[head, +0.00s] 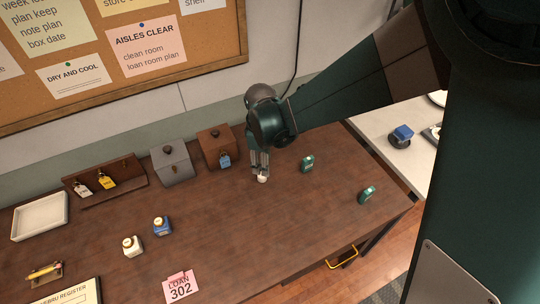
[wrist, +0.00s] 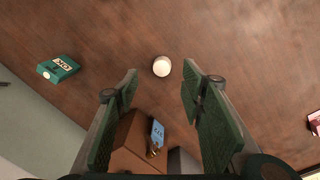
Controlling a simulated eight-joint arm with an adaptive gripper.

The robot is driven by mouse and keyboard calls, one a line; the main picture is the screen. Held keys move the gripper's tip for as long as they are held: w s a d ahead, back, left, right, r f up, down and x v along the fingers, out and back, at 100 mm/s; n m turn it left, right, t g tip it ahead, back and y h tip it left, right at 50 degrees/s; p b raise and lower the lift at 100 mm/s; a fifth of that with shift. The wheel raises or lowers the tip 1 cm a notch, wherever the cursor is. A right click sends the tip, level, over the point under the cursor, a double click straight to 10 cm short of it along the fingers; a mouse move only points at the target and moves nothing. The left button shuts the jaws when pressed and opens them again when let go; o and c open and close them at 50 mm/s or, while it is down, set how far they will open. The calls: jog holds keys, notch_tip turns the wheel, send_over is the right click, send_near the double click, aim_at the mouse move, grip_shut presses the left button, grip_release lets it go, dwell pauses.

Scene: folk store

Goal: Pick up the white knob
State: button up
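The white knob (head: 263,179) is small and round and sits on the brown wooden table, just below my gripper in the head view. In the wrist view the white knob (wrist: 162,66) lies a little beyond the fingertips, in line with the gap between them. My gripper (wrist: 160,80) is open and empty, its two green-padded fingers well apart. In the head view my gripper (head: 261,168) points down at the table, close to the knob, and overlaps the view of its top. I cannot tell the exact height of the fingertips.
A brown box (head: 217,147) with a blue tag and a grey box (head: 172,161) stand left of my gripper along the back. Two green items (head: 307,163) (head: 368,194) lie to the right. A pink card (head: 181,287) lies in front. The table between is clear.

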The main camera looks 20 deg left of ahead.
aim_at(262, 177)
jog(key=shift+s+a+f, duration=0.25)
jog(key=shift+a+f, duration=0.3)
jog(key=shift+w+f, duration=0.1)
jog(key=shift+f, duration=1.2)
jog(key=shift+f, duration=0.1)
jog(key=shift+w+f, duration=0.2)
jog(key=shift+f, duration=2.3)
jog(key=c, duration=0.9)
